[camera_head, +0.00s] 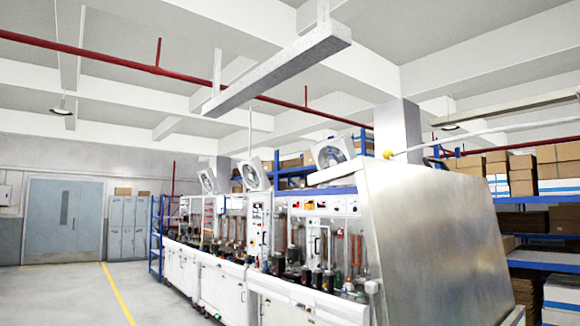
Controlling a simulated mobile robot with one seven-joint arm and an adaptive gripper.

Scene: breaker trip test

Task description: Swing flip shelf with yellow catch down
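I cannot make out a flip shelf with a yellow catch in the head view. A long line of white test benches (230,288) with glass-fronted equipment runs from the middle toward the right. A small yellow round part (388,154) shows on top near the metal end panel; I cannot tell what it is. My gripper is not in view.
A large bare metal end panel (435,240) closes the bench line at right. Blue racks with cardboard boxes (522,172) stand behind it. Grey lockers (127,228) and a blue double door (64,220) are at the far left. The floor (70,295) at left is clear, with a yellow line.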

